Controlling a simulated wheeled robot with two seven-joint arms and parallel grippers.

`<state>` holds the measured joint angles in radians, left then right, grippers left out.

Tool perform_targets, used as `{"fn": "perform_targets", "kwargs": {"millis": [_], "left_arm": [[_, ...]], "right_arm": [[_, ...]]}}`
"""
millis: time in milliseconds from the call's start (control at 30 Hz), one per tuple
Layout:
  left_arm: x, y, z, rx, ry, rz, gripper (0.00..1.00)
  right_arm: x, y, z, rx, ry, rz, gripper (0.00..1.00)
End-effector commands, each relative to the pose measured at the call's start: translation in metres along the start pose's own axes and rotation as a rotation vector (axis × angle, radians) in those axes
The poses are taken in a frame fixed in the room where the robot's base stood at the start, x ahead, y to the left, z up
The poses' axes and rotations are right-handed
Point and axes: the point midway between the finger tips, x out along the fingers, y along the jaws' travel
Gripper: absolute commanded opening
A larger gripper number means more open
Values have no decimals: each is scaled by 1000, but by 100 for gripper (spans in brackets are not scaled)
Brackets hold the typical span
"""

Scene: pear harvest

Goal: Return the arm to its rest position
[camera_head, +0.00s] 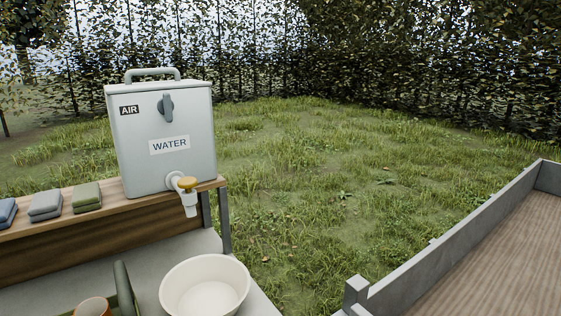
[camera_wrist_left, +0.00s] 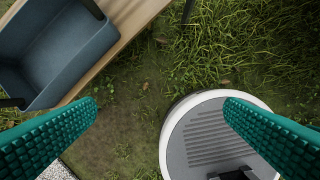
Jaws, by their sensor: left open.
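My left gripper (camera_wrist_left: 160,104) shows in the left wrist view as two green, ridged fingers, set wide apart with nothing between them. It points down over grass and bare soil. Neither arm shows in the head view, and my right gripper is in no view.
A grey water container (camera_head: 165,140) with a tap stands on a wooden shelf (camera_head: 60,255) beside folded cloths (camera_head: 45,206). A white basin (camera_head: 205,285) sits below the tap. A grey-walled wooden bed (camera_head: 500,265) is at right. A blue-grey bin (camera_wrist_left: 65,45) is left of the gripper. Grass lies open between.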

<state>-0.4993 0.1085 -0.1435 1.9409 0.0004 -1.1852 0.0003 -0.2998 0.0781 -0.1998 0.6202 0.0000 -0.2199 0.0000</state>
Motion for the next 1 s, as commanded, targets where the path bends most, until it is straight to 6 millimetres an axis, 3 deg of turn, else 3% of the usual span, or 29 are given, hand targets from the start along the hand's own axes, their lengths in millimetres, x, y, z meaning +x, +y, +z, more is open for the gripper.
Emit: {"fn": "perform_targets", "kwargs": {"millis": [33,200,400,500,733,867,1000], "left_arm": [[24,-1,-10,2,17,-1,92],[98,-4,-55,9,54,-6,92],[164,-8,-126,19,97,-11,92],[186,-9,-165,23,117,-13,92],[208,-9,-234,32,148,-15,92],[210,-8,-251,35,153,-16,92],[210,-8,-254,35,154,-16,92]], "right_arm": [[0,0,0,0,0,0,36],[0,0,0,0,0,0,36],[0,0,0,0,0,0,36],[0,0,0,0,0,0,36],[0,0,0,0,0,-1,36],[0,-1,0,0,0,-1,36],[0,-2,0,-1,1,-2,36]]}}
